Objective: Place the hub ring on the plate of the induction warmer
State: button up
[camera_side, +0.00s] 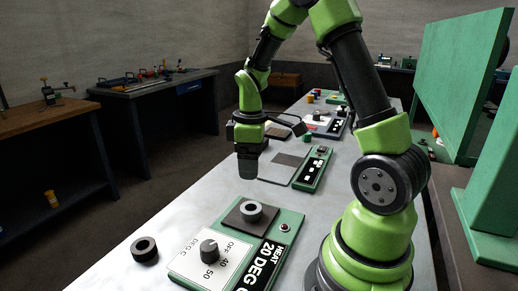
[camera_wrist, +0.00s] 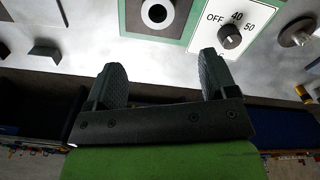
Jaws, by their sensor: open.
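The induction warmer (camera_side: 208,266) is a green box with a white dial panel and a dark square plate (camera_side: 233,217). A grey ring (camera_side: 251,219), which looks like the hub ring, lies flat on that plate. In the wrist view the ring (camera_wrist: 157,26) sits at the top edge on the plate (camera_wrist: 132,16), clear of both fingers. My gripper (camera_side: 247,174) hangs above the bench, behind and higher than the warmer, pointing down. In the wrist view its two fingers (camera_wrist: 163,68) are spread, with nothing between them.
A darker ring (camera_side: 145,260) lies on the bench left of the warmer. The black dial (camera_side: 209,250) stands up from the panel. Another green unit (camera_side: 314,170) and a flat grey plate (camera_side: 289,160) lie farther back. The bench's left side is mostly free.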

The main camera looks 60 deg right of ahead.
jog(key=s+a+r+m+t+y, duration=0.2)
jog(key=s+a+r+m+t, duration=0.5)
jog(key=s+a+r, duration=0.4)
jog(key=a+r+m, duration=0.1)
jog(key=a+r, duration=0.2)
jog(key=r, duration=0.1)
jog(key=shift+s+a+r, duration=0.2)
dwell(1.5)
